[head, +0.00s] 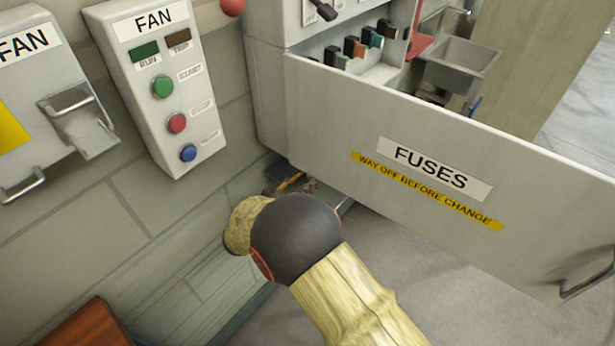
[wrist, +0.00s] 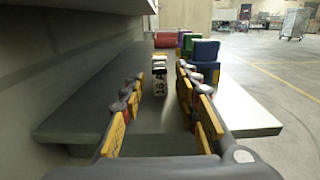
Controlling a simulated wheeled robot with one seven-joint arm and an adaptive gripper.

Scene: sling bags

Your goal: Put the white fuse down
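A white fuse (wrist: 160,84) with a black "16A" mark shows in the wrist view, between the lines of my two fingers. My gripper (wrist: 160,90) has its yellow-padded fingers apart, with gaps beside the fuse. I cannot tell whether the fuse is between the fingertips or just beyond them. It appears to stand upright on a grey shelf (wrist: 85,105). In the head view my arm hides most of the gripper and the fuse.
Blue (wrist: 205,50) and green blocks stand beyond on the right, a red one (wrist: 165,40) farther back. A wall borders the shelf's left. In the head view the open FUSES door (head: 540,215) stands right of my arm, the FAN button box (head: 165,95) left.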

